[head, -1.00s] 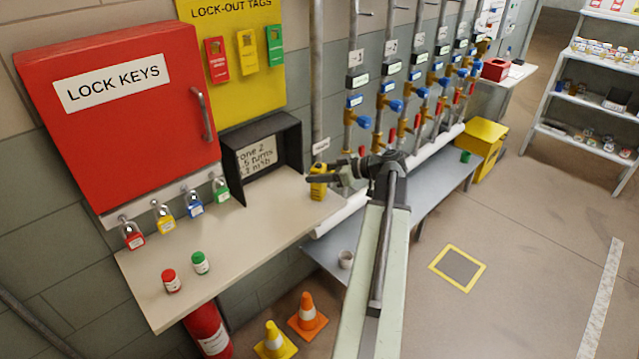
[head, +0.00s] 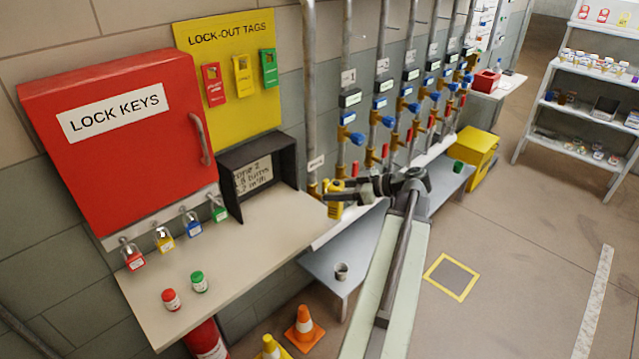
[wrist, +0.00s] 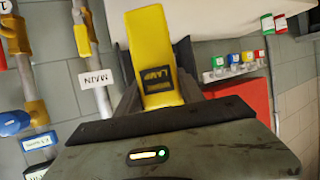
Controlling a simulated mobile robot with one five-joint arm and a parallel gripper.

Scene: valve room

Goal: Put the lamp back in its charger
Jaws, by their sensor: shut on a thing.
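The lamp (head: 335,209) is a small yellow block, held in the air just off the right end of the beige bench in the head view. In the wrist view the lamp (wrist: 147,42) shows large, with a dark "LAMP" label, between the dark jaws. My gripper (head: 341,194) is shut on it; the jaws also show in the wrist view (wrist: 162,90). I cannot pick out the charger in either view.
Pipes with valves (head: 350,135) stand close behind the lamp. A lower grey bench (head: 325,262) lies below. Two cones (head: 304,328) stand on the floor.

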